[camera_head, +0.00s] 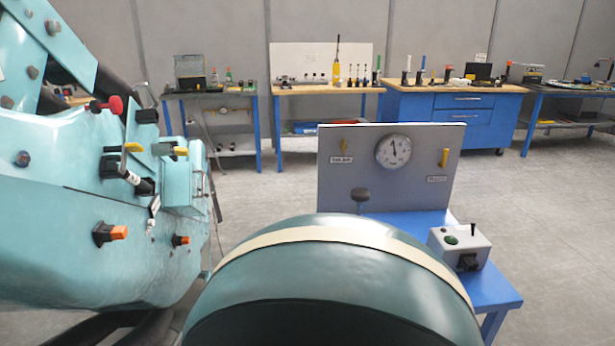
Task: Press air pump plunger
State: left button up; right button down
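A dark round knob on a short stem (361,195) stands in front of a grey upright panel (355,185). It looks like the air pump plunger, but I cannot be sure. Its lower part is hidden behind a large dark teal rounded body with a cream band (340,290). Neither of my grippers is in view.
A teal machine (80,230) with coloured levers and knobs fills the left. A blue table (492,290) bears the panel and a grey control box (455,248) with a green button. Workbenches (440,90) line the back wall. Floor at the right (560,215) is clear.

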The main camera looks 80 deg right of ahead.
aim_at(359, 195)
jog(key=z, duration=1.5)
